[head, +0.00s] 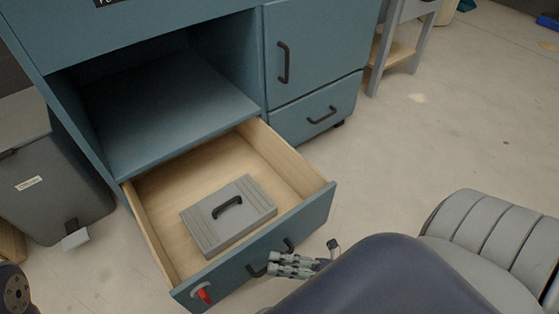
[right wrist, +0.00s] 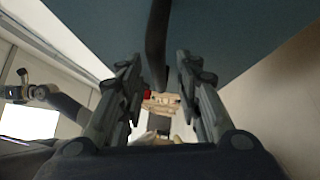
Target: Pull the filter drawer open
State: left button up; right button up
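The filter drawer (head: 320,208) is the wide lower drawer of a blue-green cabinet, and it stands pulled out with its wooden inside showing. A grey ribbed box (head: 244,194) with a black handle lies in it. My right gripper (head: 273,264) is at the dark bar handle (head: 289,245) on the drawer front and hides its middle. In the right wrist view the handle (right wrist: 157,45) runs between the two fingers of the right gripper (right wrist: 159,62), with gaps on both sides. A jointed part, possibly of my left arm, shows there at the left; its gripper state is unclear.
A red knob (head: 203,293) is on the drawer front's left. An open cubby (head: 165,110) is above the drawer. A closed door (head: 318,45) and small drawer (head: 315,112) are to its right. A grey bin (head: 50,180) stands left, a grey padded seat (head: 490,250) right.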

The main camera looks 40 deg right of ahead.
jog(key=v, duration=1.2)
jog(key=shift+d, duration=0.1)
dwell(0.4)
